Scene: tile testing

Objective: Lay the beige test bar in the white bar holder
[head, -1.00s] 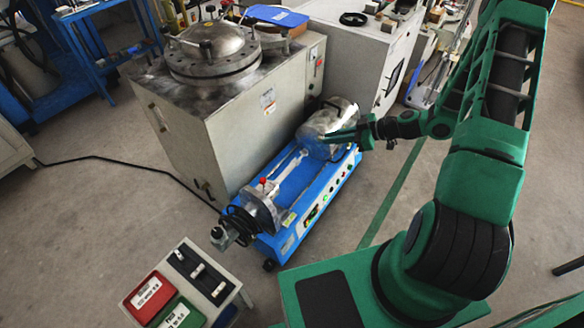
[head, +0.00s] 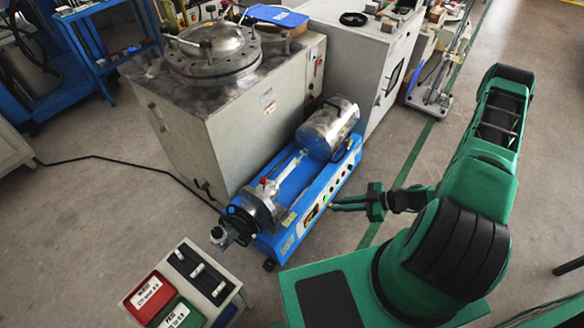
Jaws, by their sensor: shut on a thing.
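My gripper (head: 338,203) is beside the front right side of the blue machine, with its fingers pointing left. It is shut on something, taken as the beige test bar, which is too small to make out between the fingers. On a small stand at the lower left is a black tray (head: 185,270) with a few small whitish pieces (head: 197,271) in it. I cannot tell for certain which of these is the white bar holder. My gripper is well to the right of this stand and apart from it.
The blue machine (head: 290,235) with a silver drum (head: 328,128) stands between my gripper and a large grey cabinet (head: 240,135). A red bin (head: 147,297) and a green bin (head: 178,314) sit next to the black tray. The floor ahead of the stand is clear.

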